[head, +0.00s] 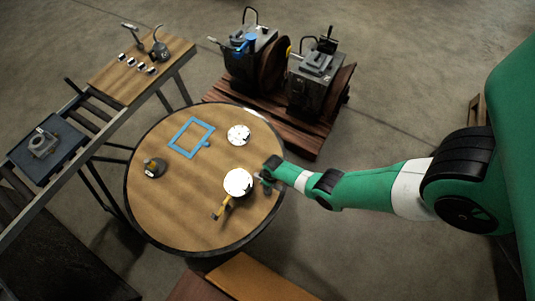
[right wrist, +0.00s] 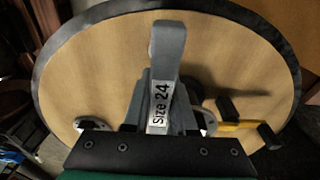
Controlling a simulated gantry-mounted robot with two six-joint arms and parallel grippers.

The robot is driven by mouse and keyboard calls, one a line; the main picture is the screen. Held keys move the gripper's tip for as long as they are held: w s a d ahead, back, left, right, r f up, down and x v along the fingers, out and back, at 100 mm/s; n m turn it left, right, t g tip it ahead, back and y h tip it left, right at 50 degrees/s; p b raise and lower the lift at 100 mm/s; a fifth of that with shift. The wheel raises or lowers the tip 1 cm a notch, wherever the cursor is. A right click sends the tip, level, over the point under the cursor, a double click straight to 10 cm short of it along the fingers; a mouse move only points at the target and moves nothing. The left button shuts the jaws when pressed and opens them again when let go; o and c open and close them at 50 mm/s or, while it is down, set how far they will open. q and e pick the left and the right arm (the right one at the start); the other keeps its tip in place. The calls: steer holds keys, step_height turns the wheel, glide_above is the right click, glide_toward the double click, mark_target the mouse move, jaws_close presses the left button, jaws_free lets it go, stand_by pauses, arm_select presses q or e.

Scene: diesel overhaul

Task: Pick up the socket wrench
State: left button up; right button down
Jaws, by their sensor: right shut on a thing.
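My right gripper (right wrist: 165,115) is shut on a grey bar-shaped tool, the socket wrench (right wrist: 168,50), which carries a white label reading "Size 24". The wrench points away from the jaws in the right wrist view, over the wooden round table. In the head view my right gripper (head: 268,178) is at the right side of the round table (head: 160,215), beside a white disc; the wrench is too small there to make out clearly. My left gripper is in neither view.
White discs (head: 239,183) (head: 238,135), a blue frame (head: 180,132), a dark round part (head: 154,167) and a yellow-and-black tool (head: 222,208) lie on the table. Engine units (head: 312,75) stand on a pallet behind. A bench (head: 110,75) stands at left.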

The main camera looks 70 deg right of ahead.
step_height(320, 180, up, 4)
steer(key=p, duration=0.4)
steer(key=shift+a+r, duration=0.15)
steer(key=shift+r, duration=0.1)
steer(key=s+a+r+p, duration=0.6)
steer(key=a+r+p, duration=0.2)
steer(key=a+p, duration=0.2)
steer(key=shift+a+r, duration=0.25)
steer(key=shift+a, duration=0.95)
steer(key=c, duration=1.4)
jaws_free()
steer(key=shift+c, duration=0.2)
jaws_close()
